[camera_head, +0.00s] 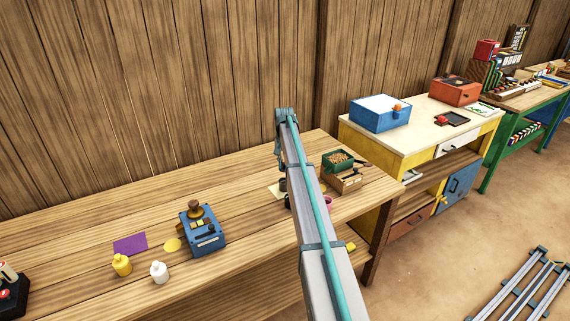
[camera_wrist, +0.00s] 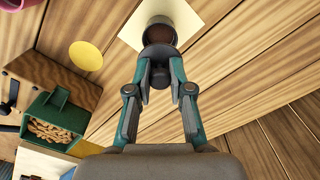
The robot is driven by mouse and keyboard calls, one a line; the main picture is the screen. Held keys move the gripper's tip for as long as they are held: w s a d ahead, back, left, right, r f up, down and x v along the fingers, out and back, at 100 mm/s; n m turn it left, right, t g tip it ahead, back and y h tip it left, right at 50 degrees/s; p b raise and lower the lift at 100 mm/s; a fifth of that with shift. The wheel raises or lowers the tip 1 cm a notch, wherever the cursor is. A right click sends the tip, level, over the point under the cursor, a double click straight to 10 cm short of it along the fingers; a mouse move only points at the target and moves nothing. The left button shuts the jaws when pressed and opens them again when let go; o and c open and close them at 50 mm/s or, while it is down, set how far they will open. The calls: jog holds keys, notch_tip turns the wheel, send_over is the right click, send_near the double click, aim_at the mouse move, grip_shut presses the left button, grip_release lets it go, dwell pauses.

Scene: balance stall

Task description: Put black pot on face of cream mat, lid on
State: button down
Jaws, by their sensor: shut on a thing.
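My gripper (camera_wrist: 160,56) points down over the table, its two fingers closed on a dark rounded thing that appears to be the black pot (camera_wrist: 160,76). A brown round surface with a dark rim shows just beyond the fingertips; I cannot tell whether it is the lid. The cream mat (camera_wrist: 202,10) lies under and beyond it in the wrist view. Whether the pot touches the mat is unclear. In the head view the mat (camera_head: 274,192) shows at the left of my arm, which hides most of my gripper and the pot.
A green box of nuts (camera_wrist: 58,122) stands near a yellow disc (camera_wrist: 86,55). A pink thing (camera_wrist: 14,4) is at the wrist view's corner.

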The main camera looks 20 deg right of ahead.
jog(key=shift+f+b, duration=1)
jog(key=shift+f, duration=1.95)
jog(key=shift+f, duration=0.15)
dwell(0.5)
jog(key=c, duration=1)
grip_release()
jog(key=shift+o, duration=0.2)
jog(key=o, duration=0.5)
jog(key=shift+p, duration=0.3)
